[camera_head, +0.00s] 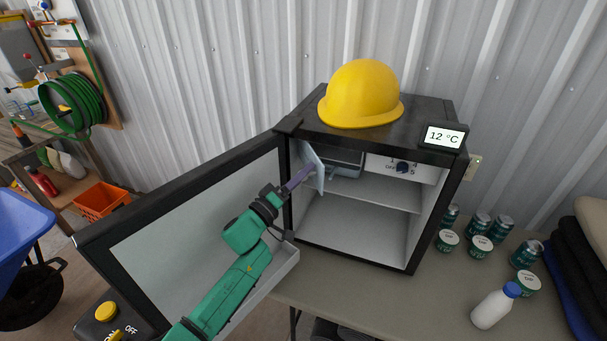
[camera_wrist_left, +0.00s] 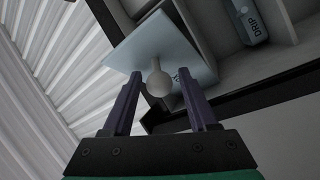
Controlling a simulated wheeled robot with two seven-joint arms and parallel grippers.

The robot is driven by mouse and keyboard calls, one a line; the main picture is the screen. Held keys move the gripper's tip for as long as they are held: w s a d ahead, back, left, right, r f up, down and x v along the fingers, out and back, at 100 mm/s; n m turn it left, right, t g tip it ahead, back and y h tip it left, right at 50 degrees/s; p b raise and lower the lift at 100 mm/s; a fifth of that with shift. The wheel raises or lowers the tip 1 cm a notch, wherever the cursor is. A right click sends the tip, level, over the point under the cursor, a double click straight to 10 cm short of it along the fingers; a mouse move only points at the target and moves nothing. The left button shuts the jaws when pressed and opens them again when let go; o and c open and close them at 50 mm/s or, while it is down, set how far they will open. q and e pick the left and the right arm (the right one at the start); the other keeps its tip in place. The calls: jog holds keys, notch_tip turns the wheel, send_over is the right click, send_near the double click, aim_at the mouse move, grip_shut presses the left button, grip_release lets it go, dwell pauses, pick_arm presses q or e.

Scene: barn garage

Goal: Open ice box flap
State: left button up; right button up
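The small refrigerator (camera_head: 368,225) stands on the table with its door (camera_head: 200,210) swung open to the left. Inside at the upper left, the pale blue ice box flap (camera_head: 319,172) stands swung out, leaving the ice box (camera_head: 346,161) visible behind it. In the left wrist view the flap (camera_wrist_left: 150,50) carries a round white knob (camera_wrist_left: 158,83). My left gripper (camera_head: 308,172) is at the flap; in the wrist view its purple fingers (camera_wrist_left: 160,92) are apart, one on each side of the knob, with visible gaps. My right gripper is out of view.
A yellow helmet (camera_head: 362,95) and a temperature display (camera_head: 445,136) sit on top of the refrigerator. Several cans (camera_head: 480,245) and a white bottle (camera_head: 494,307) stand on the table (camera_head: 400,300) at right. A control dial (camera_head: 402,167) is right of the ice box.

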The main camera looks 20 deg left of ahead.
pick_arm(q)
jog(key=shift+s, duration=0.1)
jog(key=b+v, duration=0.3)
jog(key=v, duration=1.1)
jog(key=shift+a+b, duration=0.2)
jog(key=shift+b, duration=0.15)
jog(key=shift+s+f, duration=0.15)
